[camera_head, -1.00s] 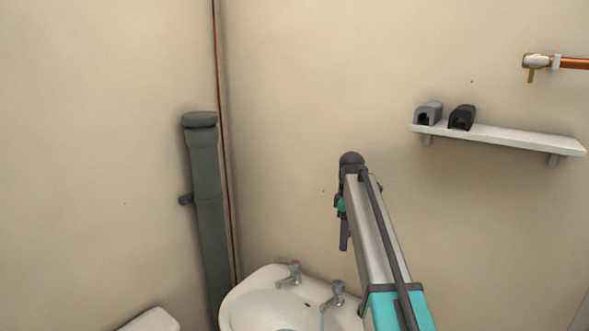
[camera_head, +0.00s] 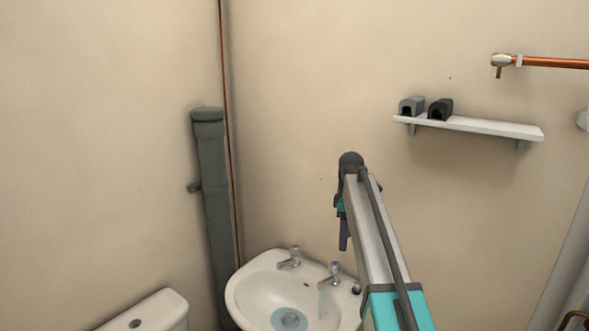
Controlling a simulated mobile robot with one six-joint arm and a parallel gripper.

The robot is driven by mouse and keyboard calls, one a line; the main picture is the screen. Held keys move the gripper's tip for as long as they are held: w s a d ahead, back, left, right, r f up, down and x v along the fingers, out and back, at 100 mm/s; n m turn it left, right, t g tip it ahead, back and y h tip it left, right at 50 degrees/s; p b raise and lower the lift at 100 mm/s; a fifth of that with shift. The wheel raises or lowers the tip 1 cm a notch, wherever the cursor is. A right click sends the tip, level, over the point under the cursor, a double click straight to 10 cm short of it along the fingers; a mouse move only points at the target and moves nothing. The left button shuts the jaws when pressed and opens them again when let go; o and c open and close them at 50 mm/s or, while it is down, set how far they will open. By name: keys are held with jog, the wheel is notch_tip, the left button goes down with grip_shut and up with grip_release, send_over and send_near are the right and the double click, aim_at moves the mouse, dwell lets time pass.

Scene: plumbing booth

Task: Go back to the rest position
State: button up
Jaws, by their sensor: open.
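My arm reaches up from the bottom right, and my gripper (camera_head: 344,236) hangs from its far end, pointing down above the back of the washbasin (camera_head: 245,301). It is small and seen from the side, with its fingers overlapping. It is open, and nothing shows between or below the fingers. The basin has two taps: the left tap (camera_head: 291,258) and the right tap (camera_head: 332,275). Water runs from the right tap into the bowl. My arm hides the basin's right edge.
A toilet cistern (camera_head: 160,310) stands at the lower left. A grey waste pipe (camera_head: 214,180) and a thin copper pipe (camera_head: 228,130) run up the corner. A wall shelf (camera_head: 480,127) holds two dark blocks. A copper pipe with a valve (camera_head: 503,62) is above right.

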jog(key=s+f+m, duration=0.4)
jog(key=s+f, duration=0.4)
jog(key=f, duration=0.5)
jog(key=s+f+m, duration=0.4)
jog(key=s+f, duration=0.4)
jog(key=f, duration=0.5)
jog(key=s+f+m+g+b, duration=0.5)
jog(key=s+f+b, duration=0.5)
jog(key=s+f, duration=2.9)
jog(key=shift+s+f+m+g, duration=0.15)
jog(key=shift+s+m+g, duration=0.25)
jog(key=shift+s, duration=0.05)
